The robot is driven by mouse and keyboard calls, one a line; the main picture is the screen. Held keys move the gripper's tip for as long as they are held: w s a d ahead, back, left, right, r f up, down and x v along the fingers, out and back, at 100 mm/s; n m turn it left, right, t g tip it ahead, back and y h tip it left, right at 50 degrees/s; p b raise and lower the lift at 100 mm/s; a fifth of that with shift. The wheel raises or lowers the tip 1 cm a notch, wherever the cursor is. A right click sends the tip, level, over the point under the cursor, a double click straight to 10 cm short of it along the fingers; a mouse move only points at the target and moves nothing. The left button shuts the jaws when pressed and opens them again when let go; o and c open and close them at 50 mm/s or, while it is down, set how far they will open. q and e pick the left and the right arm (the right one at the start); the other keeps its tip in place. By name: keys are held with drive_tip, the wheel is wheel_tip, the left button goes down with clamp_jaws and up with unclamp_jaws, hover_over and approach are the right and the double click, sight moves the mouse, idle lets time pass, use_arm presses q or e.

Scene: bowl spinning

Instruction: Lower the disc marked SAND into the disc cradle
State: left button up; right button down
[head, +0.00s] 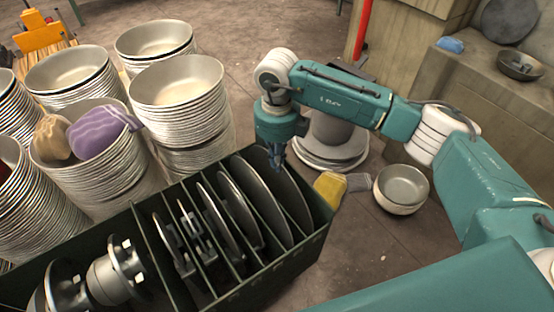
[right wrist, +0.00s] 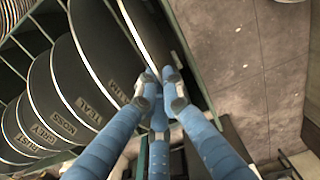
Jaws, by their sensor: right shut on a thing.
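My right gripper (head: 277,160) points down at the right end of a dark green crate of discs. In the right wrist view its blue fingers (right wrist: 158,85) are shut on the rim of a dark disc (right wrist: 141,34), which stands on edge among the others. I cannot read a label on this disc. Beside it stand more dark discs with pale rims; readable labels include TEAL (right wrist: 82,105), MOSS, GREY and RUST. A label nearer the fingers is partly hidden. I cannot read SAND anywhere, nor tell which thing is the disc cradle. My left gripper is out of view.
The green crate (head: 318,232) has thin dividers and metal hub parts (head: 112,272) at its left. Tall bowl stacks (head: 180,90) crowd its far side. A yellow cloth (head: 330,188) and a bowl (head: 401,188) lie to its right on open floor.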

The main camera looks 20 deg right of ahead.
drive_tip(key=shift+r, duration=0.2)
drive_tip(key=shift+r+p, duration=0.65)
drive_tip(key=shift+r, duration=0.75)
drive_tip(key=shift+r+p, duration=1.35)
drive_tip(key=shift+r, duration=1.05)
